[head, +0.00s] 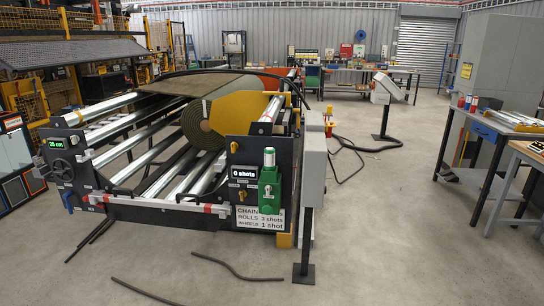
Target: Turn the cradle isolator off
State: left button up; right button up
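The roll cradle (150,170) stands at the left and centre in the head view, with long silver rollers and a green turf roll (201,124) lying in it. Its dark end panel (243,160) carries small yellow knobs (242,196), a display reading "0 shots" (243,173) and a green lubricator unit (269,188). A grey box (314,160) on a post stands just right of this panel, seen edge-on, so its front is hidden. I cannot tell which control is the cradle isolator or how it is set. Neither of my grippers is in view.
Loose dark hoses (225,266) lie on the floor in front of the cradle. A console on a stand (384,92) with cables stands behind right. A workbench (497,124) is at the right. The concrete floor between cradle and bench is mostly clear.

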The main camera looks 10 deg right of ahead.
aim_at(328, 134)
jog(key=i+l, duration=0.1)
jog(key=l, duration=0.7)
jog(key=i+l, duration=0.1)
jog(key=l, duration=0.7)
jog(key=i+l, duration=0.1)
jog(key=l, duration=0.65)
jog(key=i+l+u, duration=0.1)
jog(key=u, duration=0.3)
jog(key=i+l+u, duration=0.15)
jog(key=u, duration=0.25)
